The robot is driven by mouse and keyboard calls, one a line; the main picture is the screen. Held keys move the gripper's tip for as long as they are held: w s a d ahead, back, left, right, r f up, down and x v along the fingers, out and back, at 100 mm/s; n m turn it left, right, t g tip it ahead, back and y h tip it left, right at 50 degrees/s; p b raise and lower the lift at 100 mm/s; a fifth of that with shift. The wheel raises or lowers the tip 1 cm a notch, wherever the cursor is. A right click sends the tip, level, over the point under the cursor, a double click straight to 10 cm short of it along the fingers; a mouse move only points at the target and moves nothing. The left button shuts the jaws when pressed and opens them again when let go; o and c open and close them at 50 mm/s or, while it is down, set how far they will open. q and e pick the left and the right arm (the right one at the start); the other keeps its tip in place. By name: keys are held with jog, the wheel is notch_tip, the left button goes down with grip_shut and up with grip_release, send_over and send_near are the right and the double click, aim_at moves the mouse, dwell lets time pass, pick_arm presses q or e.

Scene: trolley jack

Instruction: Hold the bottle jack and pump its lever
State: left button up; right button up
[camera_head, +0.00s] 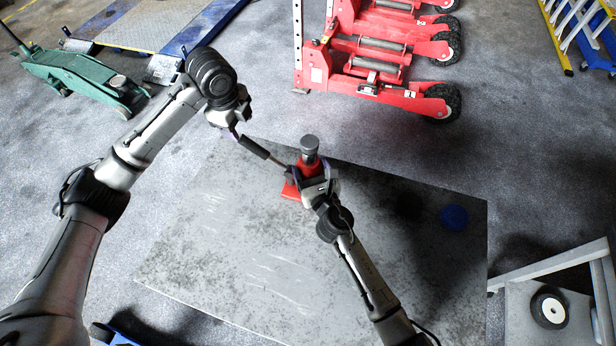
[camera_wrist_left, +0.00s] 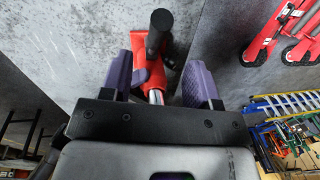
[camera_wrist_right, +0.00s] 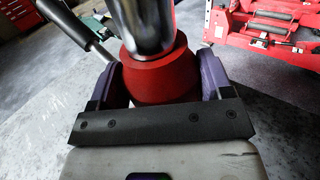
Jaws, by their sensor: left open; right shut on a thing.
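The red bottle jack (camera_head: 309,162) has a grey metal top and stands upright on the grey board. In the right wrist view its red body (camera_wrist_right: 160,78) sits between the fingers. My right gripper (camera_head: 312,181) is shut on that body. The lever (camera_head: 254,148) slants up and left from the jack, with a black grip at its outer end. My left gripper (camera_head: 236,124) is open close to that end. In the left wrist view the black grip (camera_wrist_left: 156,38) lines up with the gap between the purple fingers. Whether it lies between them in depth is unclear.
Red jacks (camera_head: 385,75) stand behind. A green trolley jack (camera_head: 75,75) is at the back left. A grey frame with a wheel (camera_head: 549,308) is at the lower right.

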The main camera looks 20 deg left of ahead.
aim_at(245, 139)
pick_arm(q)
jog(key=shift+w+d+f, duration=0.1)
jog(key=shift+w+f, duration=0.15)
jog(key=shift+f, duration=1.25)
jog(key=shift+w+a+f, duration=0.1)
jog(key=shift+w+f, duration=0.1)
jog(key=shift+f, duration=1.35)
jog(key=shift+w+d+f, duration=0.1)
jog(key=shift+w+f, duration=0.15)
jog(key=shift+f, duration=1.25)
grip_shut()
jog(key=a+f+h, duration=0.1)
jog(key=f+h, duration=0.2)
jog(key=a+f+h, duration=0.1)
jog(key=f, duration=0.1)
jog(key=shift+s+a, duration=0.1)
jog(key=shift+a, duration=0.2)
